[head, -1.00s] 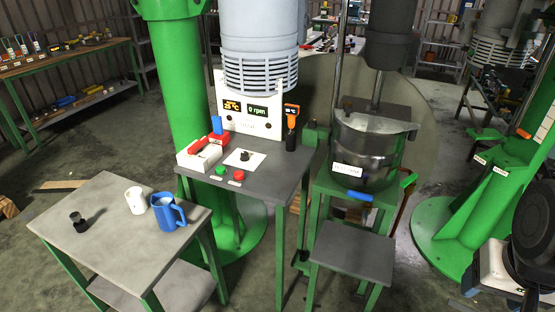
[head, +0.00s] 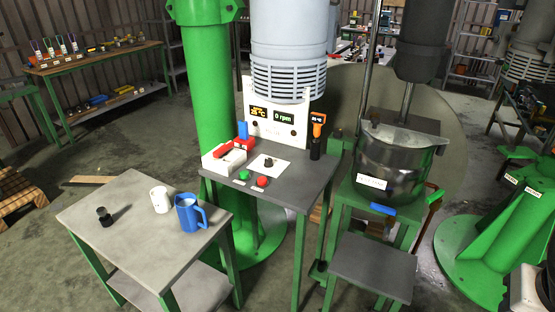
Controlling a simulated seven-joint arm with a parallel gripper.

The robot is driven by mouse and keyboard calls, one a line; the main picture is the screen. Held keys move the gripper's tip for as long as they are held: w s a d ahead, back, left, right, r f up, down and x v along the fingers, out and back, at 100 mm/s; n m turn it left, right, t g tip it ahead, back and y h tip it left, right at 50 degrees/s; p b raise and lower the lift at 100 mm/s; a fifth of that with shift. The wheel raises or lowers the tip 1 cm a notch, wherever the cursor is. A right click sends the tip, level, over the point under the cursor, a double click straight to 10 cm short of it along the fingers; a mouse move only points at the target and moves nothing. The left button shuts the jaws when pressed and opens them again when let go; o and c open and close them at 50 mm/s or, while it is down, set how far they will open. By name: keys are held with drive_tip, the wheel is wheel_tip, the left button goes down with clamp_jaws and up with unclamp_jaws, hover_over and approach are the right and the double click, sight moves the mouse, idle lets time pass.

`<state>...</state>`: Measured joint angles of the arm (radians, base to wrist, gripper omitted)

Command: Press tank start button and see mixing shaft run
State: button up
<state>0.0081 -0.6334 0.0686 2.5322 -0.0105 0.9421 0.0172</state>
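The green start button (head: 244,175) sits on the front of the grey control desk (head: 300,188), left of a red button (head: 262,182). A display panel (head: 274,117) behind them reads 0 rpm. The metal tank (head: 402,165) stands right of the desk on a green frame. The mixing shaft (head: 407,100) comes down from the dark motor housing (head: 428,45) into the tank; its lower end is hidden. My gripper is not clearly in view; only a part of my arm shows at the lower right edge.
A low table (head: 130,225) at the left holds a white mug (head: 159,199), a blue jug (head: 189,213) and a small black object (head: 104,217). A red and white device (head: 224,158) and an orange-black handheld tool (head: 317,137) are on the desk. Floor in front is open.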

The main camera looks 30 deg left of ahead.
clamp_jaws()
idle(1.4)
